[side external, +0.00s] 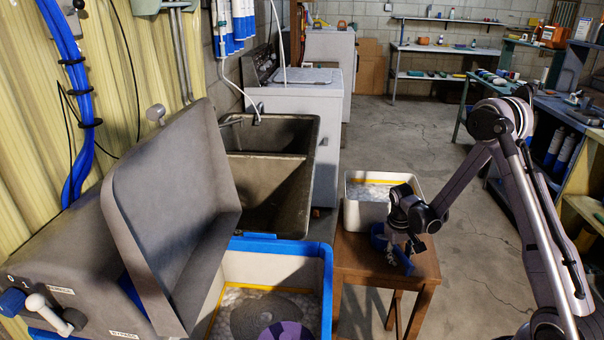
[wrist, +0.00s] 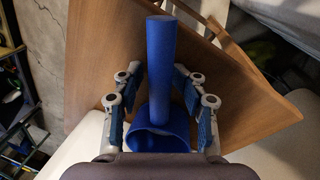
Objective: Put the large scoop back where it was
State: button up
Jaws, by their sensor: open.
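A blue scoop (side external: 378,237) lies on the small wooden stool (side external: 350,265), in front of the white bin. In the wrist view the scoop (wrist: 161,60) shows its long round handle pointing up the picture and its hollow bowl at the bottom, near my gripper's base. My gripper (side external: 398,245) is low over the stool. Its blue-padded fingers (wrist: 160,88) are spread on both sides of the handle, with gaps visible. In the side view my gripper partly hides the scoop.
A white bin (side external: 351,207) of pale granules stands on the stool's back. Left of the stool is the softener's blue-rimmed tank (side external: 281,244) with its lid raised and a purple object (side external: 286,331) inside. A double sink (side external: 268,165) stands behind. Floor right of the stool is open.

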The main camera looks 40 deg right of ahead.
jog(key=shift+r, duration=0.1)
notch_tip(320, 180, up, 12)
jog(key=a, duration=0.2)
jog(key=s+a+r+n+t, duration=0.1)
jog(key=s+a+r+t, duration=0.1)
jog(key=a+r, duration=0.2)
jog(key=s+a+r+n+t+y, duration=0.1)
jog(key=s+a+r+n+t, duration=0.1)
jog(key=a, duration=0.6)
jog(key=s+a+r+n+t, duration=0.1)
jog(key=s+a+r+t, duration=0.2)
jog(key=a+r, duration=0.3)
jog(key=shift+s+a+t+y, duration=0.2)
jog(key=shift+s+t+y, duration=0.2)
jog(key=shift+s, duration=0.2)
